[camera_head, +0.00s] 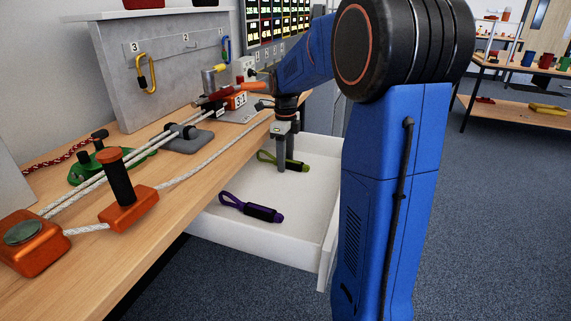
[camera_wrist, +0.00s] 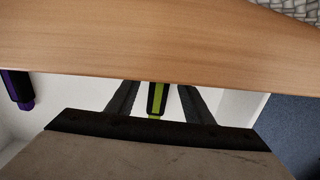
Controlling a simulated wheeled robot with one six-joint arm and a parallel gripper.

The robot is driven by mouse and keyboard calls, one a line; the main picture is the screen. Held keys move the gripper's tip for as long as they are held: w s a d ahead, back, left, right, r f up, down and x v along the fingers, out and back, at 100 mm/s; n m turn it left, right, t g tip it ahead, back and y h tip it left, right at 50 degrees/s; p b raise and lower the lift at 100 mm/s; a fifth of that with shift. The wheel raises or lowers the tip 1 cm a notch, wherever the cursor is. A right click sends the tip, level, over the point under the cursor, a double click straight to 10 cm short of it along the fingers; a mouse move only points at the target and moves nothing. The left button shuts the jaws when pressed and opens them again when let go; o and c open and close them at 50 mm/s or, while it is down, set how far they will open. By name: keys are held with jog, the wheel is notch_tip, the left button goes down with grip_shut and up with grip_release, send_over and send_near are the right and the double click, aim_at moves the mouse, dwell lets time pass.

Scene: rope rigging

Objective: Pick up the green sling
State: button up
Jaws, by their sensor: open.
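The green sling (camera_head: 291,164) lies in the open white drawer, its loop to the left and its dark sleeve to the right. My gripper (camera_head: 288,168) points down over the sling, its fingers reaching into the drawer in front of part of it. In the wrist view the sling's dark and green body (camera_wrist: 157,98) shows between the two open fingers (camera_wrist: 154,103), with its upper part hidden by the table edge. I cannot tell whether the fingers touch it.
A purple sling (camera_head: 252,207) lies nearer in the same drawer (camera_head: 290,240); its end also shows in the wrist view (camera_wrist: 20,90). The wooden tabletop (camera_head: 190,192) overhangs the drawer on the left. Ropes, an orange winch block (camera_head: 128,205) and grey fittings (camera_head: 186,140) stand on it.

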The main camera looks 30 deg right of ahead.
jog(key=shift+c, duration=0.4)
jog(key=c, duration=1.1)
jog(key=shift+r, duration=0.1)
